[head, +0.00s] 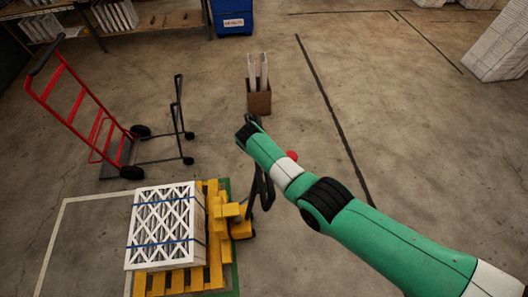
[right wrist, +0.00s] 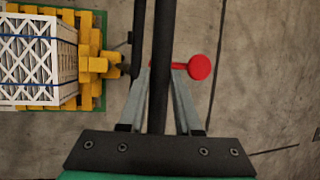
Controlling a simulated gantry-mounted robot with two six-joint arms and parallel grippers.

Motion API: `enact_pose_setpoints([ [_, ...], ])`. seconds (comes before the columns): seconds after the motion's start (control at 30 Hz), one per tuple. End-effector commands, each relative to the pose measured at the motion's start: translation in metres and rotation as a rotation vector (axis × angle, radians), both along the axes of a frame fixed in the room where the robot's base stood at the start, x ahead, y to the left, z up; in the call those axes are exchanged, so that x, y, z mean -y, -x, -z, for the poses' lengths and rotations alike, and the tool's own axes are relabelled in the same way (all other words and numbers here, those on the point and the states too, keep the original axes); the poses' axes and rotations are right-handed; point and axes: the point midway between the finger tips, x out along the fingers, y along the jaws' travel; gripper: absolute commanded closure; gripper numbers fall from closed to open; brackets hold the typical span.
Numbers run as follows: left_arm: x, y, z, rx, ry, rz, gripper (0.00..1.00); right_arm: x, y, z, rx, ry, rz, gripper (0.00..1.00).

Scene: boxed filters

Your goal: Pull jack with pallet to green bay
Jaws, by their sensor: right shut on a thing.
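A yellow pallet jack (head: 240,228) stands at the lower middle of the head view, with its dark handle (head: 264,188) rising on its right side. A yellow pallet (head: 180,283) carries a strapped stack of white-framed filters (head: 160,225). Green floor marking (head: 236,278) shows along the pallet's right side; it also shows above the load in the right wrist view (right wrist: 103,18). My right gripper (right wrist: 161,68) is shut on the dark handle bar (right wrist: 162,40), one finger on each side. In the head view my green right arm hides its fingers. My left gripper is out of view.
A red hand truck (head: 85,110) and a dark wheeled frame (head: 178,105) stand at left. A brown carton (head: 259,100), a blue bin (head: 232,18) and a shelf (head: 150,22) are behind. White floor lines (head: 62,225) run left of the pallet. Open floor lies to the right.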

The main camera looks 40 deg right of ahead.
Motion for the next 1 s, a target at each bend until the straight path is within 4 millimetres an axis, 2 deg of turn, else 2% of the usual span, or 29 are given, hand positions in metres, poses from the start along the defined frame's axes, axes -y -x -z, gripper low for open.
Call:
enact_pose_setpoints([
  [0.53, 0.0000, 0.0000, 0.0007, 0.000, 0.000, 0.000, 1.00, -0.0056, -0.0051, 0.0027, 0.008, -0.013, -0.027, 1.00],
  [0.57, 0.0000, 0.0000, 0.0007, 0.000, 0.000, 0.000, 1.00, -0.0058, -0.0052, 0.0028, 0.009, -0.012, -0.027, 0.62],
  [0.7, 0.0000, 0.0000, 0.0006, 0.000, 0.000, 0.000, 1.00, -0.0052, -0.0050, 0.0022, 0.008, -0.011, -0.027, 0.38],
  [1.0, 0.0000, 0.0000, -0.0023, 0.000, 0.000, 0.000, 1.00, -0.0046, -0.0045, -0.0020, 0.007, -0.009, -0.024, 0.38],
])
